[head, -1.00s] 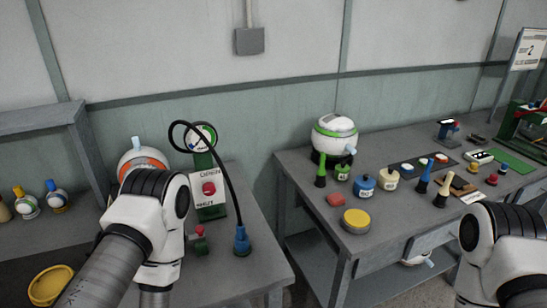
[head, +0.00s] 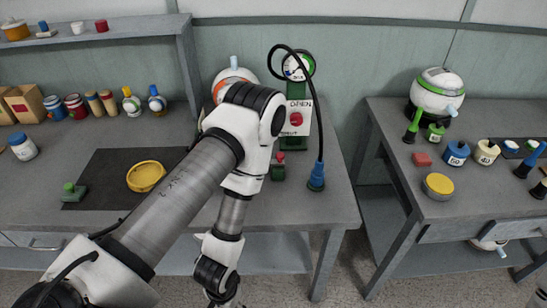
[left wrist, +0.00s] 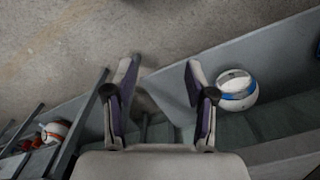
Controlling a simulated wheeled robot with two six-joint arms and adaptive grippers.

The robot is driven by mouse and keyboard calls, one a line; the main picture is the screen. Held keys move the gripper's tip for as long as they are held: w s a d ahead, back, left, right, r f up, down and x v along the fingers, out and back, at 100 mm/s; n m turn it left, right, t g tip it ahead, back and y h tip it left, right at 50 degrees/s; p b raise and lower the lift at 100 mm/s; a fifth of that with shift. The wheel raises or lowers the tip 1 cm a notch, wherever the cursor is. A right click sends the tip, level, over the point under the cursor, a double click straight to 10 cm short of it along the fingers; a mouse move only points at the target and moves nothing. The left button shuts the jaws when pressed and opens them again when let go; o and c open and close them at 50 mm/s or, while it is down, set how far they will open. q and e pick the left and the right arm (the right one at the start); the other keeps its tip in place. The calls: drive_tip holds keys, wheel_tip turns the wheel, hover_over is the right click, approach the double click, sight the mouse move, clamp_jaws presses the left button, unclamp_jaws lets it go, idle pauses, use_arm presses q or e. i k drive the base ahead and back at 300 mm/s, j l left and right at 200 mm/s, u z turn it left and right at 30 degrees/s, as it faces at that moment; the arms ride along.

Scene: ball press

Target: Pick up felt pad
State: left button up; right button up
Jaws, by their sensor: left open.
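I cannot make out with certainty which thing is the felt pad. A small green piece with a knob (head: 74,192) stands at the left edge of a dark mat (head: 105,172) on the left bench. A yellow round dish (head: 146,176) lies on that mat. My left gripper hangs low in front of the left bench, at the bottom of the head view, where its fingers are mostly cut off. In the left wrist view my left gripper (left wrist: 162,64) is open, with nothing between its fingers and concrete floor beyond. My right gripper is out of view.
Jars and bottles line the left bench's back. The green press post (head: 297,118) with a gauge and black hose stands at its right end. A floor gap separates the benches.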

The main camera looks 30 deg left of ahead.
sight(73, 193)
drive_tip(key=u, duration=2.45)
drive_tip(key=z, duration=1.15)
drive_tip(key=u, duration=1.15)
drive_tip(key=i+j+u, duration=0.1)
drive_tip(key=i+u, duration=0.55)
drive_tip(key=k+j, duration=0.05)
